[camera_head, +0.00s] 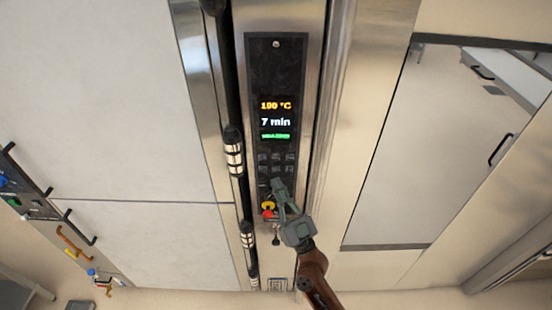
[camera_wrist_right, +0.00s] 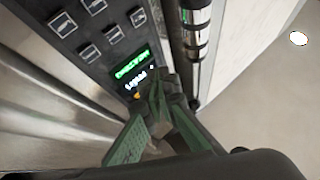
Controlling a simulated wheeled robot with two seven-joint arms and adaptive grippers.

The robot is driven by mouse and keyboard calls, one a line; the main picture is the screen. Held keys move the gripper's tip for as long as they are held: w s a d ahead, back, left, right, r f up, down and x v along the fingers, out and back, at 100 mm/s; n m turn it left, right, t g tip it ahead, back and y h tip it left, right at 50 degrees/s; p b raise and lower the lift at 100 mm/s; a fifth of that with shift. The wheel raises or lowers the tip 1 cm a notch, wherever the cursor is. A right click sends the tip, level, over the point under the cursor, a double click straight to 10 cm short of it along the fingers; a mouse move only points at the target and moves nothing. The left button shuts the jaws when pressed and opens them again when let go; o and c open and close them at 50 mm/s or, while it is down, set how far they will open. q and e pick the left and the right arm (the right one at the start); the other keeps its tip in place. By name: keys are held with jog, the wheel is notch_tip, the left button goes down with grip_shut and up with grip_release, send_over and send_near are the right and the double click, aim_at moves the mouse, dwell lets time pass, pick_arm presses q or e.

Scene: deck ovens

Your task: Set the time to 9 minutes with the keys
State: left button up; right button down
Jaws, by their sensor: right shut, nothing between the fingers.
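The control panel (camera_head: 288,60) is a tall dark strip on the oven front. Its display (camera_head: 276,121) reads "7 min" in white, under an orange temperature that looks like 180 °C and above a green line. Several small dark keys (camera_head: 276,157) sit in rows below the display. The keys also show in the right wrist view (camera_wrist_right: 89,53), with part of the lit display (camera_wrist_right: 132,67) beside them. My right gripper (camera_head: 277,184) is shut and empty, its fingertips in front of the lower keys, hiding some. I cannot tell whether it touches a key. My left gripper is not in view.
A red and yellow button (camera_head: 268,211) sits just below the keys, close to my right gripper. A dark vertical rail with metal bands (camera_head: 233,152) runs left of the panel. Tools hang on a rack (camera_head: 40,207) at far left.

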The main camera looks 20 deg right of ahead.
aim_at(276, 157)
jog(key=shift+w+d+b, duration=0.25)
jog(key=shift+w+d, duration=0.1)
jog(key=shift+w, duration=0.9)
jog(key=shift+w+d+b, duration=0.2)
jog(key=shift+w+d, duration=0.15)
jog(key=shift+w, duration=0.85)
jog(key=shift+w+d+b, duration=0.25)
jog(key=shift+w+d, duration=0.1)
jog(key=shift+w, duration=0.9)
jog(key=shift+w+d, duration=0.15)
jog(key=shift+w, duration=0.3)
jog(key=shift+w+d, duration=0.1)
jog(key=shift+w, duration=0.25)
jog(key=shift+s, duration=0.15)
jog(key=shift+s+a+p, duration=0.25)
jog(key=shift+s+p, duration=0.1)
jog(key=shift+s, duration=0.35)
